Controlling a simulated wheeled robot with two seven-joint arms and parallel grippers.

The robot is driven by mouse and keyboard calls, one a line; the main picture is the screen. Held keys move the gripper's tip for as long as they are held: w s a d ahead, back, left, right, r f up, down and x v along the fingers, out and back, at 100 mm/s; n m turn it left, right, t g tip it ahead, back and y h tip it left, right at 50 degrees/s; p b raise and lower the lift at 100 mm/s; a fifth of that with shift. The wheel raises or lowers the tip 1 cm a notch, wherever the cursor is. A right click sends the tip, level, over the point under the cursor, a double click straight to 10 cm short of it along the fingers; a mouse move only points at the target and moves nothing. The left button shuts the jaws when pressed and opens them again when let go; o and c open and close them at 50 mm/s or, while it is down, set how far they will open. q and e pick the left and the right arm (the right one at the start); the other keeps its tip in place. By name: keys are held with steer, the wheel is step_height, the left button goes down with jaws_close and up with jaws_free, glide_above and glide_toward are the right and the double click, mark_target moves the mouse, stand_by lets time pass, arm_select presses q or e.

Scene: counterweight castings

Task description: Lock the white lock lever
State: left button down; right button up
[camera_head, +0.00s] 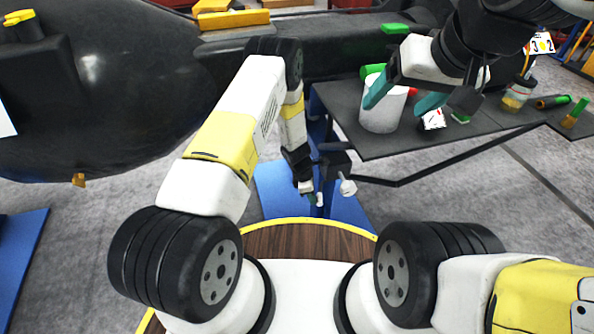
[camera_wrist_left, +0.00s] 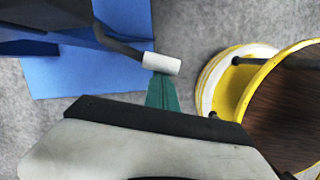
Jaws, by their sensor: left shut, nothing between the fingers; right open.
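The white lock lever (camera_wrist_left: 162,63) shows in the left wrist view as a white cylindrical grip on the end of a bent black bar. The bar runs up and left to a dark mechanism. My left gripper (camera_wrist_left: 163,92) is shut and empty, its teal fingertips right at the lower side of the white grip. They look very close or touching; I cannot tell which. In the head view my left gripper (camera_head: 312,198) is low beside a dark post, partly hidden by its own wrist. My right gripper (camera_head: 405,97) is open and empty, in front of a white cup.
A dark table (camera_head: 350,143) at the right carries the white cup (camera_head: 380,116), a jar (camera_head: 517,95) and small items. A white knob (camera_head: 347,187) sits by the post. A large black casting (camera_head: 120,90) fills the left. A blue plate (camera_head: 272,190) lies below the post.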

mark_target(321, 201)
arm_select(q)
steer(key=shift+s+d+n, duration=0.15)
steer(key=shift+d+n, duration=0.4)
steer(key=shift+s+d+n, duration=0.15)
steer(key=shift+d+n, duration=0.35)
steer(key=shift+n, duration=0.05)
steer(key=shift+d+t, duration=0.3)
steer(key=shift+d, duration=0.55)
